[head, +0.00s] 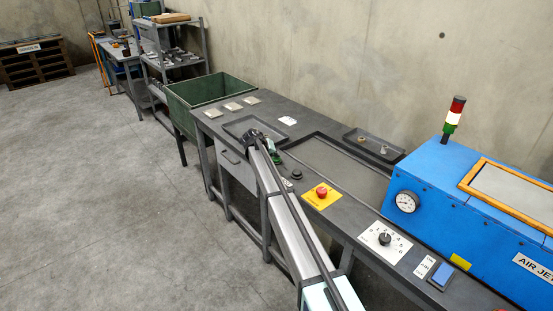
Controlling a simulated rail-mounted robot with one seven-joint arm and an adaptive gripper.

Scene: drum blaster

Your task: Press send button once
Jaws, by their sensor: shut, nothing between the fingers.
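My arm stretches up from the bottom of the head view, and my dark gripper (257,139) is at its far end, over the bench near the shallow tray. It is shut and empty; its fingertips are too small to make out. A small green part (276,156) shows just right of it, partly behind the arm. The bench front carries a round black button (297,174), a red mushroom button (321,192) on a yellow plate, and a blue control (440,274) beside a white label. I cannot read which one is marked send. My gripper is apart from the red button.
The grey bench (345,222) runs along the wall. A blue machine (430,195) with a gauge and signal light stands at right. A black knob (385,239) sits on a white plate. A green bin (190,100) is at the far end. The floor at left is clear.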

